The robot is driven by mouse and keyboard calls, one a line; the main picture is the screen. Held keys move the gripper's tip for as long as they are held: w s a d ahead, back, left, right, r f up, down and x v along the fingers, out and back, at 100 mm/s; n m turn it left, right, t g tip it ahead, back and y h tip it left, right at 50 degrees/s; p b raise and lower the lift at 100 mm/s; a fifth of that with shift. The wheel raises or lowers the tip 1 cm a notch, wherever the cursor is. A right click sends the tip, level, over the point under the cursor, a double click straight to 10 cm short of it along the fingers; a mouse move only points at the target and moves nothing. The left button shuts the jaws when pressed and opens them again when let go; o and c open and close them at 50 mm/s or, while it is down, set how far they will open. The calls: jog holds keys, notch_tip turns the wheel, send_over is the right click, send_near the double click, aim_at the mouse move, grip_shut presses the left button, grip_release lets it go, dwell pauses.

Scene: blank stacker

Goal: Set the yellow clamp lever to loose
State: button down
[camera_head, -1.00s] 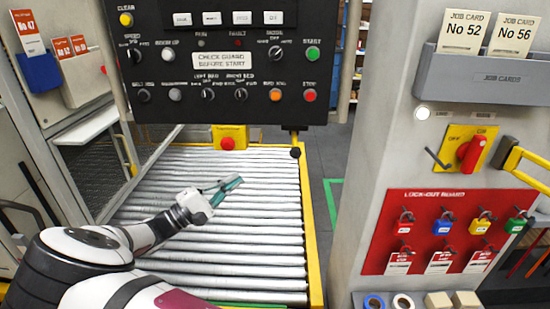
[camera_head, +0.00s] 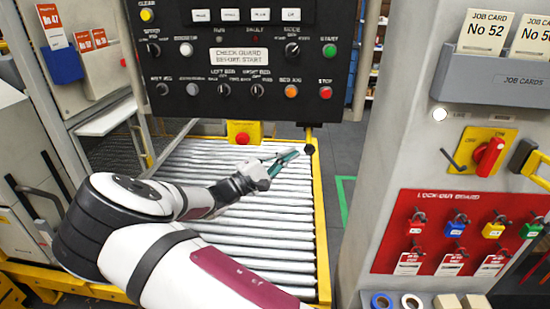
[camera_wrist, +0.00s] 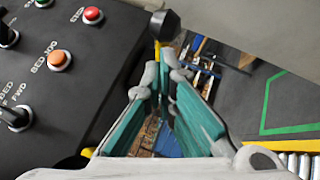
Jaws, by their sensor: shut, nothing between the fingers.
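The clamp lever shows in the head view as a short yellow stem (camera_head: 309,133) with a black knob (camera_head: 309,150), hanging below the right end of the black control panel at the roller bed's far right corner. In the wrist view the black knob (camera_wrist: 164,25) is just beyond the fingertips, with a bit of yellow stem below it. My gripper (camera_head: 297,154) has teal-lined fingers and is shut and empty. Its tips are close to the knob; I cannot tell whether they touch. The fingertips also show in the wrist view (camera_wrist: 160,68). No loose or tight marking is readable.
The control panel (camera_head: 240,115) with buttons and knobs hangs just above and beside my gripper. A red button on a yellow box (camera_head: 243,133) stands at the bed's far end. The roller bed (camera_head: 255,240) is clear. A grey pillar with a red lock-out board (camera_head: 400,225) stands to the right.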

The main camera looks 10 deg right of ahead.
aim_at(307, 154)
jog(key=shift+s+d+r, duration=0.1)
jog(key=shift+s+d, duration=0.05)
jog(key=shift+d, duration=0.1)
jog(key=shift+s+d+p, duration=0.1)
jog(key=shift+p, duration=0.25)
jog(key=shift+s+d+n+t+p, duration=0.2)
jog(key=shift+n+t+p, duration=0.1)
jog(key=shift+t+p, duration=0.2)
jog(key=shift+s+d+t+y+p, duration=0.1)
jog(key=shift+d+t+y+p, duration=0.1)
jog(key=shift+t+y+p, duration=0.25)
jog(key=d+n+t+p, duration=0.1)
jog(key=p, duration=0.1)
jog(key=s+d+t+y+p, duration=0.1)
jog(key=p, duration=0.1)
jog(key=d+n+t+y+p, duration=0.1)
jog(key=shift+s+r+n+p, duration=0.25)
jog(key=shift+s+n+p, duration=0.05)
jog(key=shift+s+p, duration=0.1)
jog(key=d+p, duration=0.7)
jog(key=d, duration=0.4)
jog(key=shift+w+f+p, duration=0.25)
jog(key=shift+w+p, duration=0.05)
jog(key=shift+p, duration=0.1)
